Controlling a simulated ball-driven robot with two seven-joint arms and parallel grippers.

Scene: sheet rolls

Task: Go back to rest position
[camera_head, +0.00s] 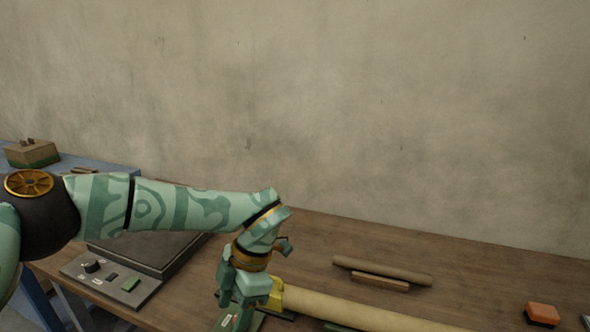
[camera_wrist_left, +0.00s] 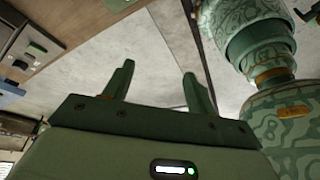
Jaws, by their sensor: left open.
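My left arm comes in from the left over the wooden table (camera_head: 465,262). Its gripper (camera_head: 236,300) is low at the table's front, close beside the yellow end (camera_head: 276,294) of a long tan sheet roll (camera_head: 360,313). I cannot tell from the head view whether they touch. In the left wrist view the gripper (camera_wrist_left: 157,90) is open, with its two fingers apart and nothing between them. My right gripper is not in view.
A dark flat device with knobs (camera_head: 125,283) sits left of the gripper. A thin brown roll (camera_head: 382,269) lies behind the long roll, with a wooden strip (camera_head: 380,283). An orange block (camera_head: 543,313) is at the right. A plain wall stands behind.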

